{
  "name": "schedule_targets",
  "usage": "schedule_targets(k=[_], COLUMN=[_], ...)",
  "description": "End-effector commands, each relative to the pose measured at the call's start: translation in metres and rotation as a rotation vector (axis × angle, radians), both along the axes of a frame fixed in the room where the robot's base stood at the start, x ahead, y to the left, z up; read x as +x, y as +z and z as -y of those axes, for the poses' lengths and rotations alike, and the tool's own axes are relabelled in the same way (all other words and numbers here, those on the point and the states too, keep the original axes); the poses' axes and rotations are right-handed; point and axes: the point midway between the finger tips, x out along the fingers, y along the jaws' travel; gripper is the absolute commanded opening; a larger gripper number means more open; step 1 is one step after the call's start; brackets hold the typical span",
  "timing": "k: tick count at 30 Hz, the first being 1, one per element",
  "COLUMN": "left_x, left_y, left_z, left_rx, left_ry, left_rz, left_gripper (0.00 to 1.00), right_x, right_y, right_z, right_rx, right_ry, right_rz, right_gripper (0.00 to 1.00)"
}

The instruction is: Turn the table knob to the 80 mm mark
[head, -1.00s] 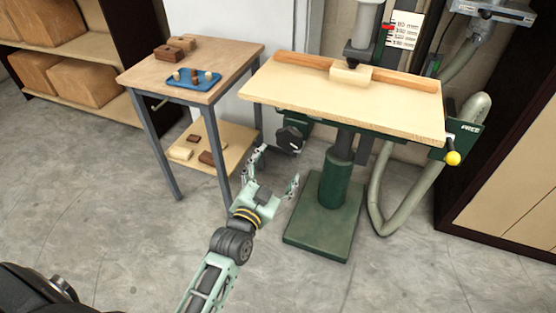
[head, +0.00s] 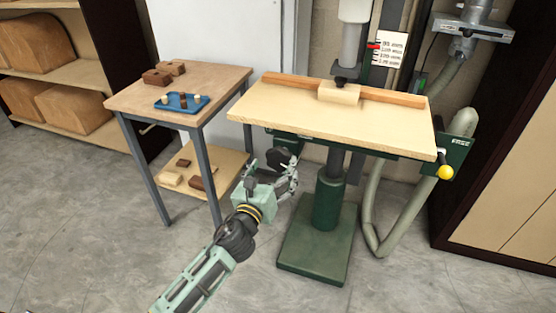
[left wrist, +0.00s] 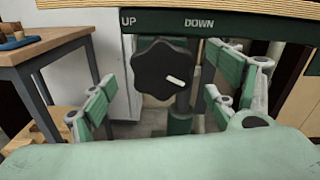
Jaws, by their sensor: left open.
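The black lobed table knob (left wrist: 163,70) shows in the left wrist view, below a green strip marked UP on the left and DOWN on the right. Its white pointer mark faces the lower right. In the head view the knob (head: 281,157) sits under the left part of the wooden machine table (head: 335,116), partly behind my gripper. My left gripper (head: 275,178) is open, with its fingers on either side of the knob in the wrist view and no clear contact. The scale card (head: 391,49) on the column has a red pointer (head: 374,47) near its top line. My right gripper is not in view.
A side table (head: 190,82) with a blue tray (head: 181,104) and brown blocks stands left. A yellow-tipped crank (head: 444,172) is at the machine table's right end. A grey hose (head: 398,205) and green base (head: 317,240) are on the right.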

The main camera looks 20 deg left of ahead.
Motion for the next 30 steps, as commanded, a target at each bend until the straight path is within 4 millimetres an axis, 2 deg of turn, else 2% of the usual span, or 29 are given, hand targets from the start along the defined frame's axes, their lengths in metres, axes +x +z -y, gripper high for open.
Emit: schedule_targets(k=[3, 7, 18, 30], left_x=[0.019, 0.033, 0.038, 0.038], left_y=[0.001, 0.000, 0.000, 0.000], left_z=[0.001, 0.001, 0.002, 0.001], left_rx=[-0.002, -0.003, -0.004, -0.004], left_ry=[0.000, 0.000, -0.001, 0.000], left_rz=[0.001, 0.001, -0.001, -0.001], left_gripper=[0.80, 0.80, 0.80, 0.45], right_x=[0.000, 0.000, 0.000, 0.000], right_y=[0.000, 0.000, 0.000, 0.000], right_z=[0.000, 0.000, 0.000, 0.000], right_rx=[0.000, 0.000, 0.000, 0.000], right_ry=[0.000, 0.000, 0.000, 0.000], right_rz=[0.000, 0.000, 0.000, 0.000], right_gripper=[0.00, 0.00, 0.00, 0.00])
